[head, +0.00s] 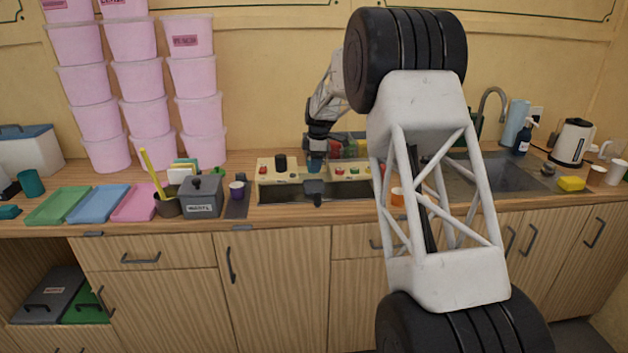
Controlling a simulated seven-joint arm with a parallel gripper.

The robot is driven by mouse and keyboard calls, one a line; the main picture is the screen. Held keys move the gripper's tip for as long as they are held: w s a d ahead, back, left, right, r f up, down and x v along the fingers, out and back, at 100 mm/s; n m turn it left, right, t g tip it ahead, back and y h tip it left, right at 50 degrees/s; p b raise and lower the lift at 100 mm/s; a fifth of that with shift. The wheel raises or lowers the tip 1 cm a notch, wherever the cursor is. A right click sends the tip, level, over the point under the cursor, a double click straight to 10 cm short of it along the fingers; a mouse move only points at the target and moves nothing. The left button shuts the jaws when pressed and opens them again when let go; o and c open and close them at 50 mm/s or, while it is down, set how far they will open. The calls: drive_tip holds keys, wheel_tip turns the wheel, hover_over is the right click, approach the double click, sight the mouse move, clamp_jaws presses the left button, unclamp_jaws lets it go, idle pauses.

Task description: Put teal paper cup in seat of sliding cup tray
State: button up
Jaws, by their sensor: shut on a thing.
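My gripper (316,155) points down over the cream panel in the middle of the counter. It is shut on a small blue-teal cup (315,168), whose top lies between the fingers. Below the cup, a small grey tray (314,187) with a dark knob at its front sticks out of the cream unit (275,169); it looks like the sliding cup tray. The cup looks just above or at this tray; I cannot tell if they touch. The tray's seat is too small to make out. Another, darker teal cup (31,183) stands at the far left of the counter.
A purple cup (237,190) stands on a dark strip beside a grey lidded box (202,197). Red and green knobs and a black knob (281,162) rise from the cream unit. An orange cup (397,196) is right, partly behind my arm. Pink tubs (137,82) are stacked behind left.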

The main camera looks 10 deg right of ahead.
sight(314, 187)
drive_tip(key=shift+f, duration=0.7)
drive_tip(key=shift+f, duration=2.5)
drive_tip(key=shift+f, duration=0.1)
drive_tip(key=o, duration=0.6)
drive_tip(key=r, duration=0.4)
drive_tip(key=d+r, duration=0.1)
drive_tip(key=r, duration=0.7)
drive_tip(key=shift+d+r, duration=0.1)
drive_tip(key=shift+d, duration=0.15)
